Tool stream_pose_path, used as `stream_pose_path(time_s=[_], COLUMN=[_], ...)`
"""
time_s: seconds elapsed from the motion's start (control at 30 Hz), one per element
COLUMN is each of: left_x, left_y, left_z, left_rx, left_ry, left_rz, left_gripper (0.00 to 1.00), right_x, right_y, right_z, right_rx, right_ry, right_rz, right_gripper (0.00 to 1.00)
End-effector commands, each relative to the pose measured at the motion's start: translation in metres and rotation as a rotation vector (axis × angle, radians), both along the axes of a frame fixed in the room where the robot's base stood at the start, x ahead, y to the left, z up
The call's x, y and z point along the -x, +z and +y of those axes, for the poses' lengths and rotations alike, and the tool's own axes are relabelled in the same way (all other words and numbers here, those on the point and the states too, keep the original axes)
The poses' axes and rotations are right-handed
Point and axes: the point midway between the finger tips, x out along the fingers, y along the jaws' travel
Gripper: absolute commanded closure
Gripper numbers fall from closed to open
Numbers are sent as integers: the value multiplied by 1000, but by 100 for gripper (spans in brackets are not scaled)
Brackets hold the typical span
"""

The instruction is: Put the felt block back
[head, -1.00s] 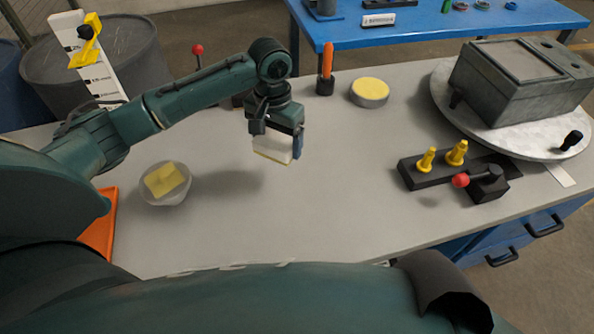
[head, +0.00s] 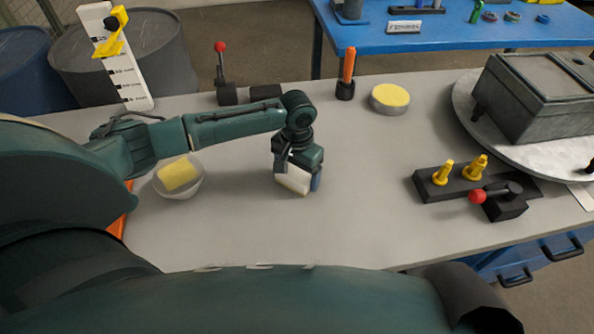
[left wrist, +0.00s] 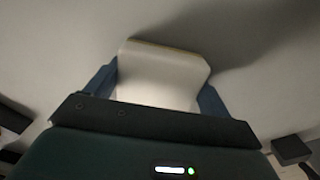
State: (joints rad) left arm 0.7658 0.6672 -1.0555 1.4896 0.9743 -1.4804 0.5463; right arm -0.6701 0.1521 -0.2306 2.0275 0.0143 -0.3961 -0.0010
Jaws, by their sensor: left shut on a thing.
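The felt block (head: 291,180) is a pale, off-white block with a thin yellowish edge. My left gripper (head: 298,181) is shut on it, with its dark blue fingers at the block's sides. In the left wrist view the felt block (left wrist: 160,68) sits between the fingers of my left gripper (left wrist: 159,85), its far edge facing the grey tabletop. It is over the middle of the bench, low; I cannot tell whether it touches the top. My right gripper is not in view.
A bowl with a yellow sponge (head: 178,174) stands left of the gripper. A round tin with a yellow top (head: 390,97) and an orange-handled tool (head: 348,70) stand behind. A black block with yellow pegs (head: 450,184) and a red-knobbed lever (head: 478,196) are right. The bench between is clear.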

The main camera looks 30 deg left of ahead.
Motion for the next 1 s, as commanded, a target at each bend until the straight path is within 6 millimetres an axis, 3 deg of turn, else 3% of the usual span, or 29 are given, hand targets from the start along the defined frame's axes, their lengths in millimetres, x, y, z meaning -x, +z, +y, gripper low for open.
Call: stream_pose_path(time_s=[0.33,0.37,0.57,0.83,1.0], left_x=[0,0,0,-1,-1], left_y=[-3,-3,-3,0,21], left_z=[0,0,0,0,0], left_rx=[1,1,1,0,3], left_ry=[0,0,0,0,-1], left_rz=[-1,-1,-1,-3,-5], left_gripper=[37,16,0,0,0], right_x=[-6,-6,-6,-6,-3], right_y=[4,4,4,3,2], right_z=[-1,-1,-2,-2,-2], right_rx=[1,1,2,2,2], right_ry=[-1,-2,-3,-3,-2], right_rz=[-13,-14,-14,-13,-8], right_gripper=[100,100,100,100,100])
